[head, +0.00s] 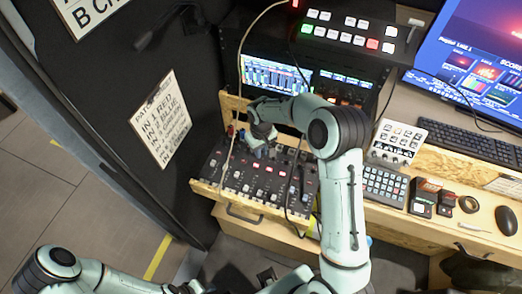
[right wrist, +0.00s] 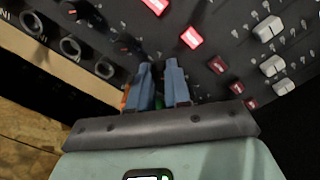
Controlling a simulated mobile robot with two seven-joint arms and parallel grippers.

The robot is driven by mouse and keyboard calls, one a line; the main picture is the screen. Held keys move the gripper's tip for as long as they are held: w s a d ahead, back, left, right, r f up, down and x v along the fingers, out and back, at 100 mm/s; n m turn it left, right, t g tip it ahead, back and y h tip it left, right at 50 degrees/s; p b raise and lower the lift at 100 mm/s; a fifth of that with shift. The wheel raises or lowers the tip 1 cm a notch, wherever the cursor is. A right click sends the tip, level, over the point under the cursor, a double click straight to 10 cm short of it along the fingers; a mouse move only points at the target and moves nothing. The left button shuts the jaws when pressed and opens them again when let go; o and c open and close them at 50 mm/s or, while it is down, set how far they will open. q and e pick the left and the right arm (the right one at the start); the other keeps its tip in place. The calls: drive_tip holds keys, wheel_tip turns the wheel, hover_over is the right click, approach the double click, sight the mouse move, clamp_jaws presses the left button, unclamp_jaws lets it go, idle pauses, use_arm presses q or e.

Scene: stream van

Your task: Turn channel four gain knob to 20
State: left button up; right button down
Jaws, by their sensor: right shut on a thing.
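The audio mixer (head: 232,187) is a black panel with knobs, red lit buttons and faders, set in a wooden drawer (head: 240,207). My right gripper (head: 262,140) reaches down over its back part. In the right wrist view, the blue fingers of my right gripper (right wrist: 161,72) are close together at the panel, shut on a small knob that they mostly hide. The knob's marking and the channel number cannot be read. Lit red buttons (right wrist: 191,38) and white fader caps (right wrist: 268,28) lie beyond and to the right of the fingers.
Round sockets (right wrist: 70,47) line the panel's left edge in the right wrist view. Loose cables hang across the mixer. A switcher (head: 345,32), a small white mixer (head: 397,142), a keypad (head: 383,186) and a keyboard (head: 462,142) sit behind and to the right.

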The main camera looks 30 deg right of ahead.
drive_tip(key=m+b, duration=0.1)
drive_tip(key=m, duration=0.2)
drive_tip(key=shift+m, duration=0.4)
drive_tip(key=m, duration=0.3)
drive_tip(key=shift+m, duration=0.3)
drive_tip(key=m, duration=0.3)
drive_tip(key=shift+r+m, duration=0.1)
drive_tip(key=shift+m, duration=0.2)
use_arm(q)
drive_tip(key=shift+s+f, duration=0.35)
drive_tip(key=shift+f, duration=0.25)
use_arm(e)
drive_tip(key=shift+w+m, duration=0.1)
drive_tip(key=shift+m, duration=2.1)
drive_tip(key=c, duration=1.1)
unclamp_jaws()
